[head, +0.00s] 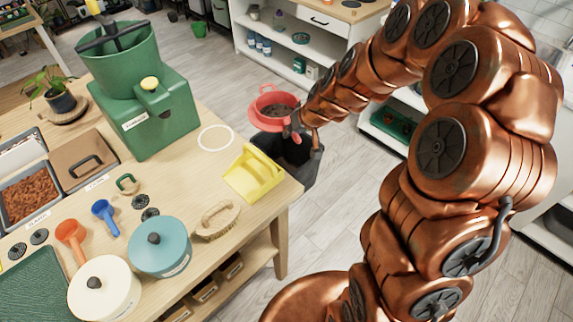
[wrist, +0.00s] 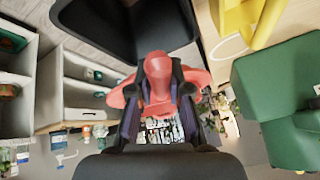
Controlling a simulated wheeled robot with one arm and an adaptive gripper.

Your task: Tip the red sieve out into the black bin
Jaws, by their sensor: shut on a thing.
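The red sieve (head: 268,93) is held in the air off the table's right end, with dark material visible in its bowl. It looks roughly level, its open side up. The black bin (head: 311,165) stands on the floor below, beside the table; the sieve overlaps its far part in the head view. My gripper (head: 299,130) is shut on the sieve's handle. In the wrist view, both fingers (wrist: 159,100) close around the red handle (wrist: 158,68), and the black bin (wrist: 95,22) lies beyond. The bin's inside is mostly hidden.
A yellow dustpan (head: 253,174) and a brush (head: 217,220) lie near the table's right edge. A green machine with a hopper (head: 165,110) stands on the table, beside a white ring mark (head: 215,138). White shelves (head: 290,45) stand behind. The floor right of the bin is clear.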

